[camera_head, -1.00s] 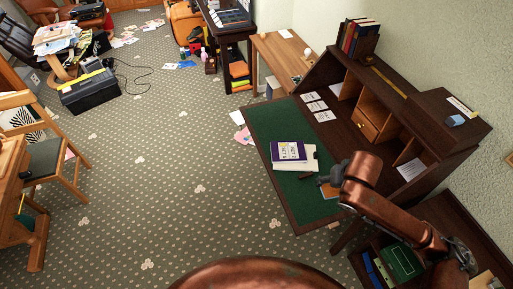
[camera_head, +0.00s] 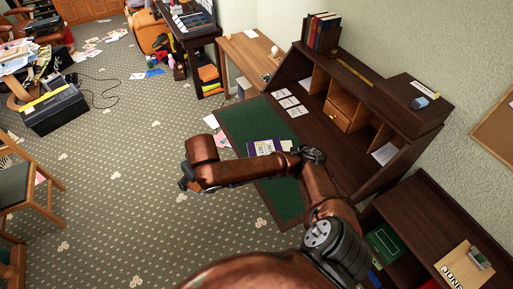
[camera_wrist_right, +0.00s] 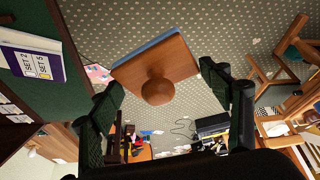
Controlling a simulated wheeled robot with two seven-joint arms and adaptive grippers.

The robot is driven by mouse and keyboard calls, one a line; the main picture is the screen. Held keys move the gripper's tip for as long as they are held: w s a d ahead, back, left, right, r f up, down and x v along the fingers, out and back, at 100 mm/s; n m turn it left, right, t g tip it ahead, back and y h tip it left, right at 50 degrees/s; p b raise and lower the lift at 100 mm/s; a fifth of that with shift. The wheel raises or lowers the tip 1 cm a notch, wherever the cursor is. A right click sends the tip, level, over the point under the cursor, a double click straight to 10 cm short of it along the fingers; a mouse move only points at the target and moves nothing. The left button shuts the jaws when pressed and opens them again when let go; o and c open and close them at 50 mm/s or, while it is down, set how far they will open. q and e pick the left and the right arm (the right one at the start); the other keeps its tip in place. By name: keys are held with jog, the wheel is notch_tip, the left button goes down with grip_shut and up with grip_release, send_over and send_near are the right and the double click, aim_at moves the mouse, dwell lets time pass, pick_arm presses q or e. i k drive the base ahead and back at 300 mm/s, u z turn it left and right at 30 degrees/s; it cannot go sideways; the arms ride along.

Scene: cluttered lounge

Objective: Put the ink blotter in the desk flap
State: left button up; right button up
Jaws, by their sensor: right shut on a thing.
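The ink blotter (camera_wrist_right: 180,62) is a wooden block with a round knob and a bluish underside. In the right wrist view it is between the two fingers of my right gripper (camera_head: 189,184), which is shut on it, knob toward the camera. In the head view the gripper is left of the desk flap, over the carpet, and the blotter is mostly hidden there. The desk flap (camera_head: 234,121) is the open, green-topped, dark-edged writing surface; my right arm covers its middle. My left gripper is not in view.
A purple-and-white book (camera_head: 262,147) lies on the flap, partly behind my arm. Several white cards (camera_head: 289,102) lie near the pigeonholes. A low dark shelf unit (camera_head: 415,225) stands at the right. A chair (camera_head: 20,190) is at the left; the carpet between is open.

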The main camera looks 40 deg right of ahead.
aim_at(291, 189)
jog(key=u, duration=0.05)
jog(key=i, duration=1.7)
jog(key=z, duration=2.55)
